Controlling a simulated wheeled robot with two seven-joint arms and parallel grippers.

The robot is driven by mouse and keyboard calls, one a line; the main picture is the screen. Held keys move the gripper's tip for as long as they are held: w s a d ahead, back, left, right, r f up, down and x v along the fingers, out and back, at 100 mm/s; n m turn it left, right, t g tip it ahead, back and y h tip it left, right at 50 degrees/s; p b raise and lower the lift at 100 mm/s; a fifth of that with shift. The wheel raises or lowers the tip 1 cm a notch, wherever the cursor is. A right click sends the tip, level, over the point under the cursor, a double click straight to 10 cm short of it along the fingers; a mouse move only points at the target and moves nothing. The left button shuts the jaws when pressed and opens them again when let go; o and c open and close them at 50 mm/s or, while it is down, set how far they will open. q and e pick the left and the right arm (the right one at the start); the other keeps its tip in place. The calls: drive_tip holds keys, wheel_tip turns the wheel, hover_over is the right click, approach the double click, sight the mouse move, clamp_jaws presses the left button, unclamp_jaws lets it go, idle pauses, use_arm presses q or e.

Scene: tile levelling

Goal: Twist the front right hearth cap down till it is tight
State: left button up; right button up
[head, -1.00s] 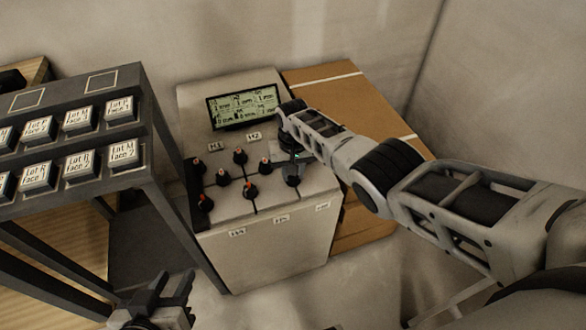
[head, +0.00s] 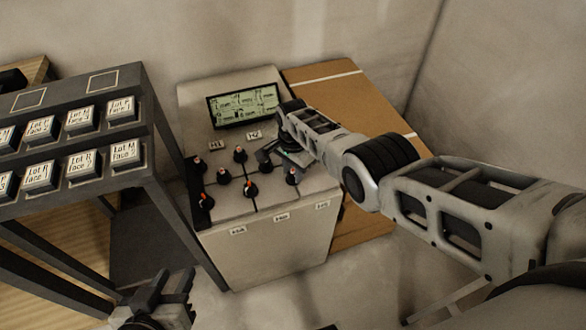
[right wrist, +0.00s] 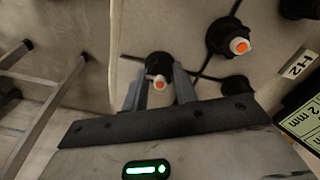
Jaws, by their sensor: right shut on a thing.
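The front right hearth cap (head: 291,178) is a black knob with a white and orange stud tip. It stands near the front right of the grey pedestal top (head: 228,208). In the right wrist view this cap (right wrist: 159,62) sits between the two fingers of my right gripper (right wrist: 161,77), which is shut on it. In the head view my right wrist hides part of the jaws and the back right of the pedestal top. My left gripper (head: 172,286) is low at the bottom left, empty, with its fingers apart.
Several other caps stand close by, such as the front middle one (head: 250,190) and a neighbour with an orange tip (right wrist: 240,45). A display (head: 243,105) is at the back. A dark rack (head: 150,165) with labelled boxes is left; a cardboard box (head: 365,120) is right.

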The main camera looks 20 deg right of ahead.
drive_tip(key=m, duration=1.1)
drive_tip(key=shift+m, duration=1.1)
drive_tip(key=shift+d, duration=0.1)
drive_tip(key=o, duration=1)
drive_tip(key=shift+r, duration=0.1)
